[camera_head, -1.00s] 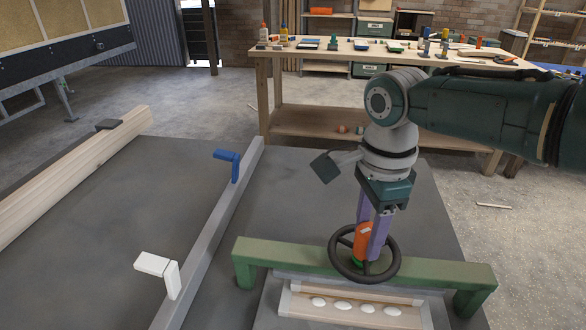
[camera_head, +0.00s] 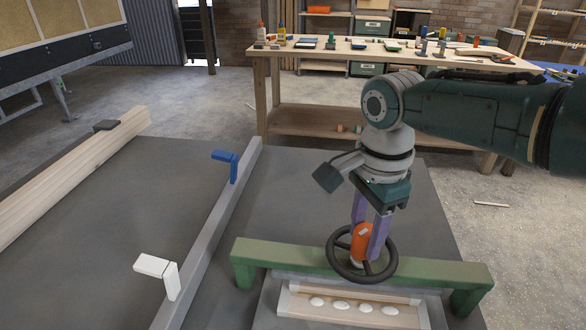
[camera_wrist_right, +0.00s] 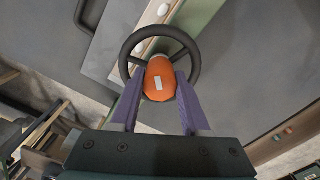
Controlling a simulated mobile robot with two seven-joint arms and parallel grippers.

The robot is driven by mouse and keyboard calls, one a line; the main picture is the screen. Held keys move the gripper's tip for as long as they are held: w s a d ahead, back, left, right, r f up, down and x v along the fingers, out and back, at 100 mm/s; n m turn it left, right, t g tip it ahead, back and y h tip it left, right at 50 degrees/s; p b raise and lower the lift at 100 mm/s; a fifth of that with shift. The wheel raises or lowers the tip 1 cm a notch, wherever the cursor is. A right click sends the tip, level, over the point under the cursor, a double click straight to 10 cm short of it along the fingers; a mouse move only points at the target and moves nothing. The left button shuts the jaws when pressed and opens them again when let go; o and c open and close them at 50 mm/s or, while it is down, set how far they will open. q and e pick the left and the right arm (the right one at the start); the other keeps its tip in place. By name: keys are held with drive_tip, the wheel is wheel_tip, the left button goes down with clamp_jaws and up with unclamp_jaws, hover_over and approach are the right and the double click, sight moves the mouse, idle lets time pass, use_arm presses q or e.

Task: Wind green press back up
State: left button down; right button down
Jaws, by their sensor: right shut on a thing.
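The green press (camera_head: 300,259) is a low green frame standing on the grey table. Its black handwheel (camera_head: 333,266) sits on top of the crossbar and also shows in the right wrist view (camera_wrist_right: 195,62). An orange knob (camera_head: 361,241) stands upright at the wheel; it shows in the right wrist view (camera_wrist_right: 160,80). My right gripper (camera_head: 369,240) points down with its purple fingers on either side of the orange knob, shut on it. Under the crossbar a wooden tray (camera_head: 292,304) holds several white round pieces. The left gripper is out of view.
A grey rail (camera_head: 215,220) left of the press carries a blue lever (camera_head: 228,160) and a white lever (camera_head: 160,270). Wooden beams (camera_head: 75,165) lie at the far left. A wooden workbench (camera_head: 330,58) with tools stands behind. The tabletop between rail and press is bare.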

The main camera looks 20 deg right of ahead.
drive_tip(key=n, duration=0.3)
drive_tip(key=shift+n+p, duration=0.3)
drive_tip(key=shift+p, duration=0.1)
drive_tip(key=n, duration=0.3)
drive_tip(key=shift+n, duration=0.3)
drive_tip(key=n, duration=0.3)
drive_tip(key=shift+n+p, duration=0.3)
drive_tip(key=shift+n, duration=0.1)
drive_tip(key=n, duration=1.2)
drive_tip(key=shift+n, duration=0.3)
drive_tip(key=n, duration=0.4)
drive_tip(key=shift+n, duration=2.1)
